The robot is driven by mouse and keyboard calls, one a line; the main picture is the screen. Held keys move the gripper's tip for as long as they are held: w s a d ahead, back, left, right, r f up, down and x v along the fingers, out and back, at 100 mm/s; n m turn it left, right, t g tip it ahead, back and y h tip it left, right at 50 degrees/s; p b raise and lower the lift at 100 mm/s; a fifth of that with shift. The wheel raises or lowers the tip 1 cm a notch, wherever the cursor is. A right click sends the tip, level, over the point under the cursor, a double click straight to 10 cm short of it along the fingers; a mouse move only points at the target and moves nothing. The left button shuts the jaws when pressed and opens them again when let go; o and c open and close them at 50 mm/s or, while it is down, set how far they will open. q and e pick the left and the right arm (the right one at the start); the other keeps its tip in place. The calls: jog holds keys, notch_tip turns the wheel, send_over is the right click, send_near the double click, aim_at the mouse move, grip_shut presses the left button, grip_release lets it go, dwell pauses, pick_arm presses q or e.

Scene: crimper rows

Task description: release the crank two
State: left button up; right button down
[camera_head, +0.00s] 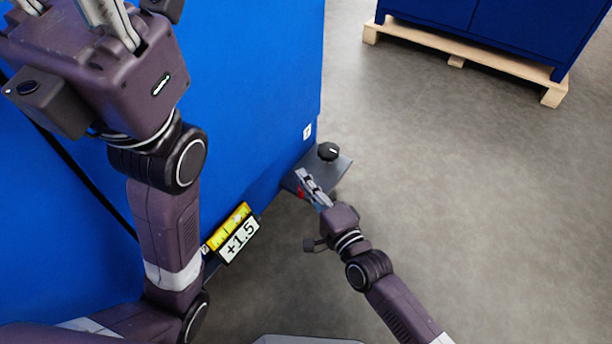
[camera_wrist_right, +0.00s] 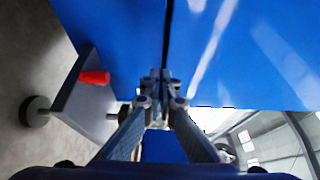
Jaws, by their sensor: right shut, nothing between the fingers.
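A dark grey plate (camera_head: 330,178) juts out low at the corner of a blue cabinet, with a black knob (camera_head: 328,151) on it. A small red part (camera_head: 299,192) shows at its near side. In the right wrist view the plate (camera_wrist_right: 82,98) is at left, with the red part (camera_wrist_right: 95,77) and black knob (camera_wrist_right: 36,111). I cannot tell which part is crank two. My right gripper (camera_head: 304,179) is beside the red part in the head view; in its wrist view (camera_wrist_right: 161,76) it is shut and empty. My left gripper (camera_head: 70,8) is at top left, fingertips out of frame.
Another blue cabinet (camera_head: 510,25) stands on a wooden pallet (camera_head: 455,48) at the back right. The grey floor between is clear.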

jog(key=shift+d+r, duration=0.35)
jog(key=shift+r, duration=0.35)
jog(key=shift+d+f, duration=0.1)
